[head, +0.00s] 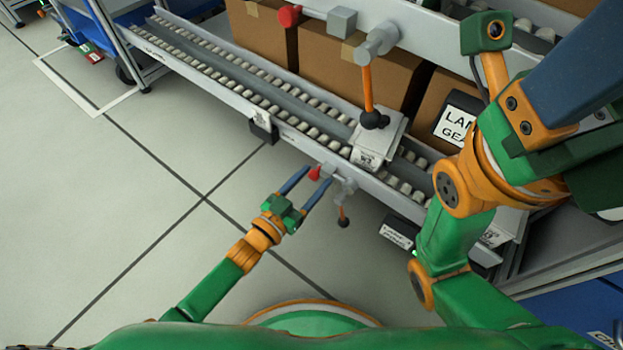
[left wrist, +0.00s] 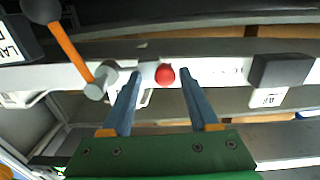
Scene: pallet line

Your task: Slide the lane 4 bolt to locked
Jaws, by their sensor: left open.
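The nearer bolt has a red knob (head: 314,173), a grey body (head: 345,184) and an orange lever (head: 342,213) with a dark ball end, on the front of the lower rail. My left gripper (head: 314,175) is open at this knob. In the left wrist view the red knob (left wrist: 165,75) appears between the two blue fingertips, with gaps at both sides; contact cannot be told. The orange lever (left wrist: 70,53) is left of the fingers there. No readable lane 4 label shows. My right gripper (head: 575,70) is partly in view at upper right, its fingertips not clear.
A second bolt with a red knob (head: 289,15) and orange lever (head: 368,80) is on the upper rail. Cardboard boxes (head: 335,75) stand behind the roller track (head: 225,75). A dark block (head: 262,129) juts from the lower rail.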

